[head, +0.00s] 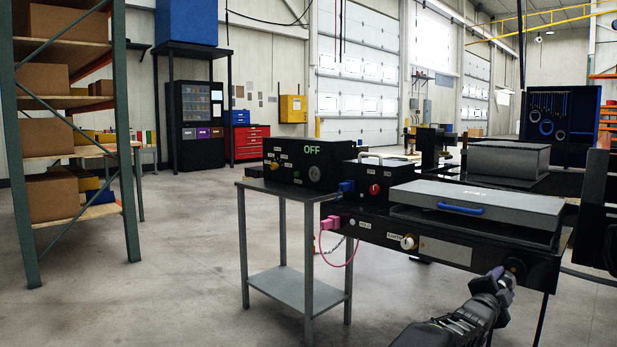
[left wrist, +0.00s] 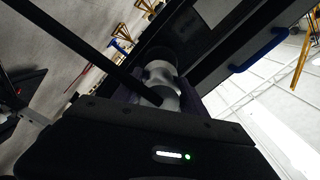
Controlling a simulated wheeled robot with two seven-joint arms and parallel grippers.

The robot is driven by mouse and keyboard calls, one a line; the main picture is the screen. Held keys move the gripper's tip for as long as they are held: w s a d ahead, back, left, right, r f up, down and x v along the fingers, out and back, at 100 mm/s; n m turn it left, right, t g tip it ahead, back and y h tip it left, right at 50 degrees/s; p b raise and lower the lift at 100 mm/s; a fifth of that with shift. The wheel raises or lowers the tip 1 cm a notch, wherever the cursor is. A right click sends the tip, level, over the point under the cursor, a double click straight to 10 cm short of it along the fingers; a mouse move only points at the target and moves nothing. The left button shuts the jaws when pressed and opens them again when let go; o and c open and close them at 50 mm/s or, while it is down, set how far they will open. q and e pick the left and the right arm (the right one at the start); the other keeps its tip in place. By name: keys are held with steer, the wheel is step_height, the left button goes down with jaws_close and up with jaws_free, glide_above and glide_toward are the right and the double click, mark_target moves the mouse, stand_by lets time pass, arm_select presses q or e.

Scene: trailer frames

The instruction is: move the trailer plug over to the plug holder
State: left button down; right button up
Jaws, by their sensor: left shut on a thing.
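My left gripper (head: 502,277) reaches up from the bottom of the head view to the front face of the black trailer frame (head: 445,270). It is shut on a grey-white cylindrical plug (left wrist: 162,76), seen between the fingers in the left wrist view. The plug's far end meets or lies close to a dark round fitting (head: 515,269) on the frame; whether it is seated there I cannot tell. In the head view the fingers hide most of the plug. A white round fitting (head: 408,242) sits further left on the same face. I cannot tell which fitting is the plug holder. My right gripper is not in view.
A pink connector (head: 330,222) with a hanging pink cable is at the frame's left end. A metal stand (head: 290,190) carries a black box reading OFF (head: 312,150). A grey case with a blue handle (head: 475,200) lies on the frame. Floor at left is clear.

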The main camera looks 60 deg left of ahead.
mark_target(507, 276)
arm_select(q)
steer(key=shift+w+r, duration=0.1)
steer(key=shift+r, duration=0.05)
steer(key=p+x, duration=0.4)
steer(key=shift+w+a+r+p, duration=0.1)
steer(key=shift+r+p, duration=0.1)
steer(key=shift+p, duration=0.1)
steer(key=shift+w+a+f+p, duration=0.1)
steer(key=shift+w+f+p, duration=0.15)
steer(key=shift+w+p, duration=0.3)
steer(key=shift+b, duration=0.65)
stand_by(0.8)
steer(key=shift+w+a+p, duration=0.15)
steer(key=shift+w+p, duration=0.5)
steer(key=shift+p, duration=0.4)
stand_by(0.6)
steer(key=c, duration=0.6)
jaws_free()
steer(key=shift+o, duration=0.2)
